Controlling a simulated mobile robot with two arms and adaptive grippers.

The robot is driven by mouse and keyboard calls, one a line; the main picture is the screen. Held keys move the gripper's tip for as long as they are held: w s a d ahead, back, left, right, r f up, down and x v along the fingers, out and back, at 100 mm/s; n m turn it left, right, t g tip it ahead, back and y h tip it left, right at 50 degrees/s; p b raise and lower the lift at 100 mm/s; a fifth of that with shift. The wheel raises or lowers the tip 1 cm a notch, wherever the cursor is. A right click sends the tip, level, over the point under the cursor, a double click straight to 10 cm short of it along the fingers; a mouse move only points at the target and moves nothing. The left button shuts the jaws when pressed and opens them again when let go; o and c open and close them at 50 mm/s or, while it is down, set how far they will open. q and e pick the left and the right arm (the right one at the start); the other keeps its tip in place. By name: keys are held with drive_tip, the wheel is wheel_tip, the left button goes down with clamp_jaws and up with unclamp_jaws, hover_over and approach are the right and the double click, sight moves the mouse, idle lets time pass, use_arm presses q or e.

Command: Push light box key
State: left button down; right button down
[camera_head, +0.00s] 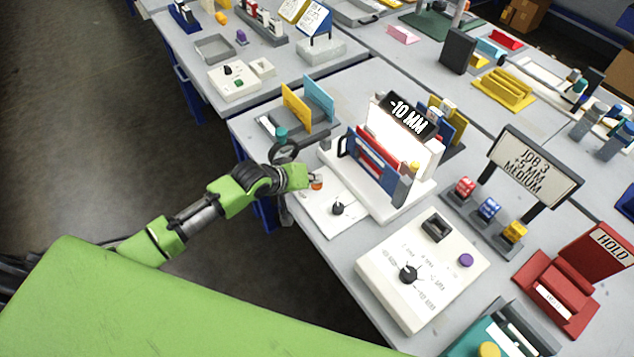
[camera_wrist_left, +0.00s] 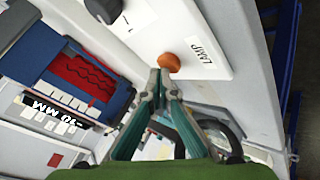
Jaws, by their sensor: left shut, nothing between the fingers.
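The light box (camera_head: 400,140) stands on the table with a bright lit panel and a "-10 MM" sign on top. At its front left is a white control plate (camera_head: 330,222) with a black knob (camera_head: 338,209) and an orange key (camera_head: 316,185). In the left wrist view the orange key (camera_wrist_left: 169,62) sits beside a "LAMP" label (camera_wrist_left: 205,52). My left gripper (camera_wrist_left: 160,72) is shut and empty, its fingertips right at the key; whether they touch or press it, I cannot tell. In the head view my left gripper (camera_head: 308,181) reaches in from the left. My right gripper is out of view.
A white control box with a dial (camera_head: 425,265) stands in front. Blue and red parts (camera_head: 375,158) stand before the lit panel. A grey tray with yellow and blue dividers (camera_head: 305,110) and a dark ring (camera_head: 285,150) lie behind my left gripper.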

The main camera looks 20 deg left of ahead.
sight(314, 185)
use_arm(q)
drive_tip(key=shift+f, duration=0.1)
idle(0.3)
drive_tip(key=shift+f, duration=0.35)
drive_tip(key=shift+s, duration=0.1)
drive_tip(key=shift+r+p, duration=0.35)
drive_tip(key=shift+p, duration=0.3)
wheel_tip(314, 185, up, 6)
drive_tip(key=p, duration=0.7)
drive_tip(key=shift+r, duration=0.1)
